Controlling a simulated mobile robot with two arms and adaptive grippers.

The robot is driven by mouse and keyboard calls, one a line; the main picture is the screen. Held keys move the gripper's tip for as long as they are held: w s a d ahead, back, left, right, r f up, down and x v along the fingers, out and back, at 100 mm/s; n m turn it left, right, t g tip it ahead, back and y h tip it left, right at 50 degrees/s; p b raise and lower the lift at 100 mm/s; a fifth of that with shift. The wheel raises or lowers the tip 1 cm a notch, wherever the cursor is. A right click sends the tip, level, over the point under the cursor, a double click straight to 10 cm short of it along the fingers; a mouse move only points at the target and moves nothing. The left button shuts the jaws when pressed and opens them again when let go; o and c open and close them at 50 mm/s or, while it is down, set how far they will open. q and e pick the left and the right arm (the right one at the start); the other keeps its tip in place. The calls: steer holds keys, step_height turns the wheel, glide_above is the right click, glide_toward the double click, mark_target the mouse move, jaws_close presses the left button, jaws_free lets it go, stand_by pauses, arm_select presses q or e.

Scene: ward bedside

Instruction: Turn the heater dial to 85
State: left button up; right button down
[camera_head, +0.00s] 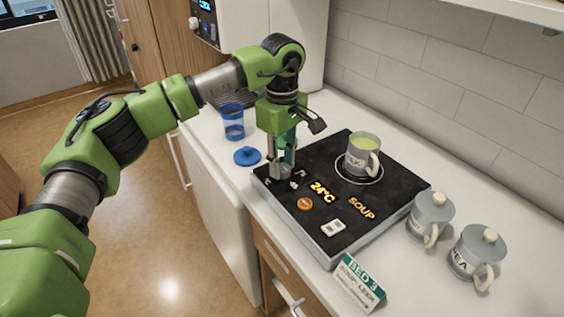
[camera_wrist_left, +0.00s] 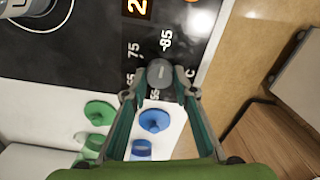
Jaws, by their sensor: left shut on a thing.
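The heater (camera_head: 385,188) is a black-topped slab on the counter. Its display (camera_head: 321,191) glows orange and reads 24°C. The grey round dial (camera_wrist_left: 159,72) is near the heater's edge, with printed numbers including 75 and 85 (camera_wrist_left: 166,42) beside it. My left gripper (camera_head: 281,170) points down at the heater's left corner; in the left wrist view its fingertips (camera_wrist_left: 160,92) are closed on the dial. I cannot read the dial's setting, and in the head view the fingers largely hide it. A grey mug (camera_head: 361,160) with green contents stands on the heater's ring. My right gripper is out of view.
Two lidded grey mugs (camera_head: 430,215) (camera_head: 476,252) stand at the right. A BED 3 card (camera_head: 358,284) stands in front.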

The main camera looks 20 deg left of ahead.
mark_target(282, 166)
arm_select(q)
steer(key=shift+r, duration=0.15)
steer(key=o, duration=1.1)
step_height(282, 166, up, 12)
steer(key=shift+f, duration=0.1)
